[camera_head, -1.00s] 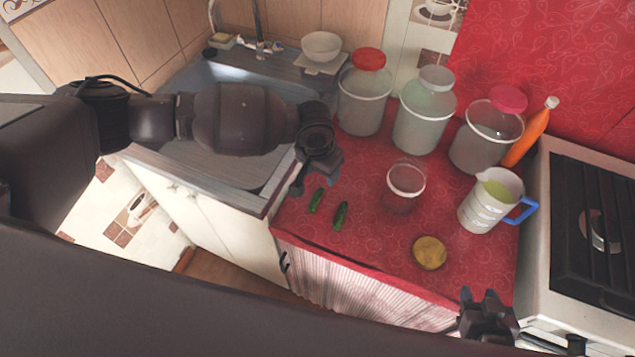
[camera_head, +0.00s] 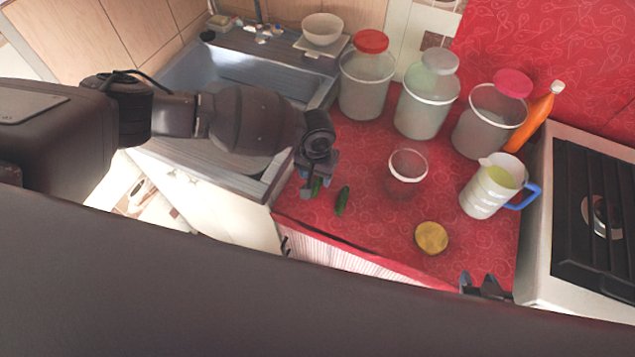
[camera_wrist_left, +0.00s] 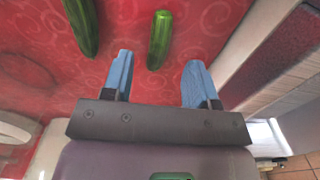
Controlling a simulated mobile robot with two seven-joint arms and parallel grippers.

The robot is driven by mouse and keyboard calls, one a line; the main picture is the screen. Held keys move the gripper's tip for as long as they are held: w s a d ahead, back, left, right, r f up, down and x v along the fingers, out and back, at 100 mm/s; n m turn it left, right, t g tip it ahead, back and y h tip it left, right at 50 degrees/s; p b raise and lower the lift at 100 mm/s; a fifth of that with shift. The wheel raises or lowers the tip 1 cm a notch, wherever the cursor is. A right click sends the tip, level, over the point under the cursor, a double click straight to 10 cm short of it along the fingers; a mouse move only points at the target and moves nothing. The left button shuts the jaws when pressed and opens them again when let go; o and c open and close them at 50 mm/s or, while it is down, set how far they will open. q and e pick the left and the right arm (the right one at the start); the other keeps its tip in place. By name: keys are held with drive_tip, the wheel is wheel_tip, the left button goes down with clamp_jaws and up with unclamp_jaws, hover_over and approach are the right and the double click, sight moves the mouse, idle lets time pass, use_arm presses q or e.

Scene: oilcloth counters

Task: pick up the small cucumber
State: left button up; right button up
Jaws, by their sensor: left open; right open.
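Two dark green cucumbers lie on the red counter. The left one (camera_head: 316,188), which looks a little shorter, is partly hidden by my left gripper (camera_head: 318,192). The other cucumber (camera_head: 342,201) lies just to its right. In the left wrist view the shorter cucumber (camera_wrist_left: 159,38) is ahead of the gap between the open blue fingers of my left gripper (camera_wrist_left: 158,65). The longer cucumber (camera_wrist_left: 82,25) is left of the left finger and cut off by the frame. My left gripper is open and empty. My right gripper (camera_head: 482,285) is open near the counter's front edge, partly hidden.
The sink (camera_head: 235,82) is left of the counter. A clear cup (camera_head: 406,178), a yellow round thing (camera_head: 431,238) and a measuring jug (camera_head: 488,192) stand to the right. Several lidded jars (camera_head: 366,90) line the back. The stove (camera_head: 575,250) is at far right.

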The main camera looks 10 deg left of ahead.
sight(317, 181)
use_arm(q)
drive_tip(key=shift+w+d+f, duration=0.1)
drive_tip(key=shift+f, duration=1.75)
clamp_jaws()
